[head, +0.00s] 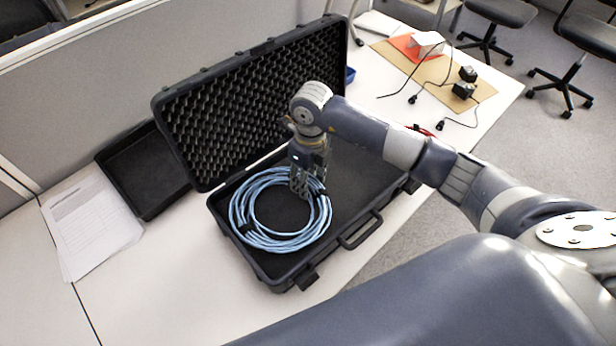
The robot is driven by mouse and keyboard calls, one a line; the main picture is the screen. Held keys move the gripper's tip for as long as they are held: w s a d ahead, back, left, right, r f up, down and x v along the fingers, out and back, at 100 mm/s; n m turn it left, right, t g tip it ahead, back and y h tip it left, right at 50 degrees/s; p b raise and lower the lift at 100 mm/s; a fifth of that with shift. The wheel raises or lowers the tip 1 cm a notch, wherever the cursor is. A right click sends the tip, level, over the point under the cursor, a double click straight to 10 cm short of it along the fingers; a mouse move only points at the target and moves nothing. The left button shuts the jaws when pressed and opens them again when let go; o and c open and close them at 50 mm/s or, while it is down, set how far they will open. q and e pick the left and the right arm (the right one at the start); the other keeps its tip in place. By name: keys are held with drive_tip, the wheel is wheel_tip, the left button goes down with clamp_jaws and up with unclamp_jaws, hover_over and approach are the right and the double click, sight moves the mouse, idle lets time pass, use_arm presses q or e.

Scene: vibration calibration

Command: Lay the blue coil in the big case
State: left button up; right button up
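The big black case (352,232) lies open on the white table, its foam-lined lid (235,105) standing up at the back. The blue coil (237,212) is a ring of light blue cable with dark ties, lying within the left part of the case's base. My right gripper (300,190) points down at the coil's upper right side, its fingers overlapping the cable strands. I cannot tell whether the fingers are closed on the cable or whether the coil rests fully on the case floor. My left gripper is not in view.
A black tray (143,170) and paper sheets (88,228) lie left of the case. Behind it, a brown board (425,72) holds small black devices (465,82) and cables. The case's right half is bare. A partition stands behind the table; office chairs stand beyond.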

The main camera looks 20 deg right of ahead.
wheel_tip(320, 180, up, 12)
drive_tip(key=b, duration=0.2)
drive_tip(key=shift+d, duration=0.2)
idle(0.3)
drive_tip(key=shift+w, duration=0.1)
idle(0.3)
